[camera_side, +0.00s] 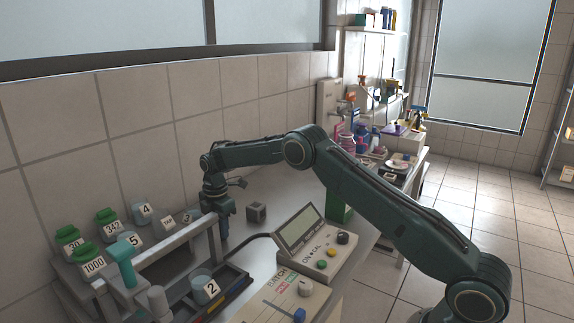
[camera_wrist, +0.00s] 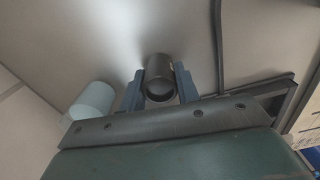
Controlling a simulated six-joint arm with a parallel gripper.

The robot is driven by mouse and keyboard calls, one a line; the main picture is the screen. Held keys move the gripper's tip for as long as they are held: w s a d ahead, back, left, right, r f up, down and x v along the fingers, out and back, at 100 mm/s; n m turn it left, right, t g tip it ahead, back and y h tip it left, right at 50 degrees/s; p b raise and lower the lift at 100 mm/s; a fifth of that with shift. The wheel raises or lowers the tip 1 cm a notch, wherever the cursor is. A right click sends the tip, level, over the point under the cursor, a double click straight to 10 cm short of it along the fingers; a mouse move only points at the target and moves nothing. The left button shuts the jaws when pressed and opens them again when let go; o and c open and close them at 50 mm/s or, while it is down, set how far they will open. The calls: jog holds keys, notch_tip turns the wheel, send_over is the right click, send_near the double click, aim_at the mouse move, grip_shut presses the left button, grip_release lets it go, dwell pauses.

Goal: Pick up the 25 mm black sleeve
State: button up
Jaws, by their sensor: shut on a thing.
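The black sleeve (camera_wrist: 160,76) is a short dark hollow cylinder between the two blue-grey fingers of my gripper (camera_wrist: 160,88) in the wrist view. Its open end faces the camera. The fingers are shut on it, one on each side. In the side view my gripper (camera_side: 223,222) points down over the grey bench, behind the rack's frame. The sleeve cannot be made out there, and its height above the bench is unclear.
A control box (camera_side: 312,248) with a screen is farther right. Numbered jars, including the one marked 5 (camera_side: 133,241), stand left. A pale blue cylinder (camera_wrist: 95,100) is left of the fingers. A dark cable (camera_wrist: 218,40) runs to the right.

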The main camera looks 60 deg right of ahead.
notch_tip(320, 180, up, 20)
dwell(1.0)
jog(key=shift+d, duration=0.1)
dwell(0.5)
